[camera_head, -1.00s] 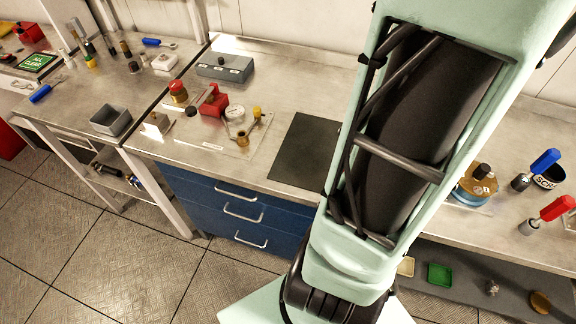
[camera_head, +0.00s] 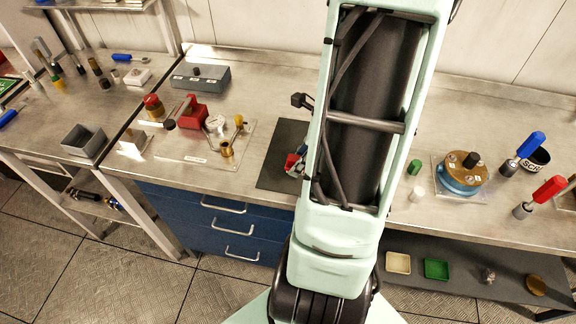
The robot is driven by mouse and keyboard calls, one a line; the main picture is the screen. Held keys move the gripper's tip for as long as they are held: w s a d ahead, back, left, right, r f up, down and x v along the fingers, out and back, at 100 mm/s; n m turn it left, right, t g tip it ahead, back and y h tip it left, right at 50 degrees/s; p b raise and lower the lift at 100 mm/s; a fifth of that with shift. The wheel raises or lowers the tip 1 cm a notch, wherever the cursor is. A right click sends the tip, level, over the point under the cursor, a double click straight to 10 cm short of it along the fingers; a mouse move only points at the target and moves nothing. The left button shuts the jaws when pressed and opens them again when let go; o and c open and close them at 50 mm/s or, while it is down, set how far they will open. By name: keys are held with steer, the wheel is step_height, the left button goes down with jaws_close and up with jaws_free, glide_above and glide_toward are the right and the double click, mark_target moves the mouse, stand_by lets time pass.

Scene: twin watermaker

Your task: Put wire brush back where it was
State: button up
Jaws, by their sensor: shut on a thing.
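I cannot make out the wire brush for certain in the camera_head view. My arm crosses the middle of the picture and hides its far end, so I cannot see my gripper's fingertips or what is between them. A small dark piece (camera_head: 300,101) sticks out left of my arm, above the bench. A red, white and blue piece (camera_head: 294,163) shows at the arm's left edge over the dark mat (camera_head: 277,173). I cannot tell whether either piece belongs to my gripper or to something held.
Left of the mat stand a red valve fixture (camera_head: 190,112) and a grey box (camera_head: 201,77). Right of my arm are a brass-topped blue device (camera_head: 461,173), a blue-handled tool (camera_head: 523,152) and a red-handled tool (camera_head: 541,195). An open grey bin (camera_head: 84,141) stands on the left bench.

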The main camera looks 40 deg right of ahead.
mark_target(289, 176)
steer(key=f, duration=0.1)
steer(key=w+f, duration=0.1)
steer(key=w+b, duration=0.1)
steer(key=shift+d+f, duration=0.25)
steer(key=shift+f, duration=0.15)
steer(key=f+b, duration=0.3)
steer(key=shift+w+f, duration=0.3)
steer(key=shift+w, duration=0.05)
steer(key=shift+f+b, duration=0.15)
steer(key=shift+b, duration=0.15)
steer(key=o, duration=1.1)
